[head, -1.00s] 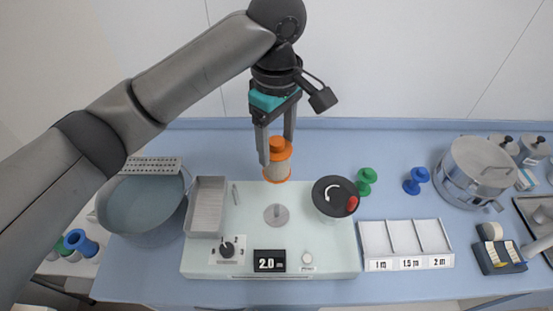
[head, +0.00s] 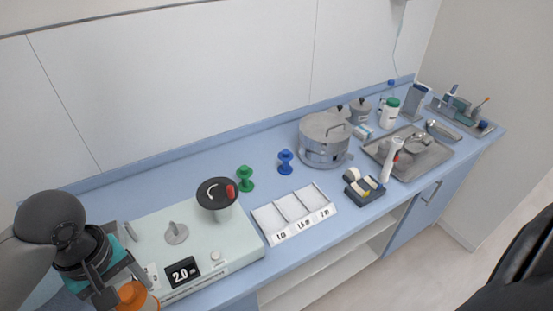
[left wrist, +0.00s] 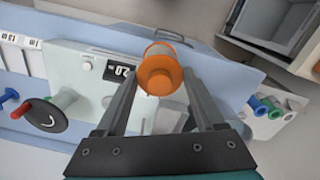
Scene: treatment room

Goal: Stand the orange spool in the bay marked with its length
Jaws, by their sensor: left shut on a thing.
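The orange spool (head: 135,297) is held in my left gripper (head: 122,280), low at the left of the head view, in front of the winding machine. In the left wrist view the orange spool (left wrist: 160,72) sits between the two fingers, its flange towards the camera. The winding machine's display (head: 183,273) reads 2.0. The white bay rack (head: 301,226) has three bays with front labels 1 m, 1.5 m and 2 m, from left to right. Its bays look empty. My right gripper is not in view.
A green spool (head: 245,178) and a blue spool (head: 285,162) stand behind the rack. A steel pot (head: 325,137) and a tape holder (head: 364,191) are to the right.

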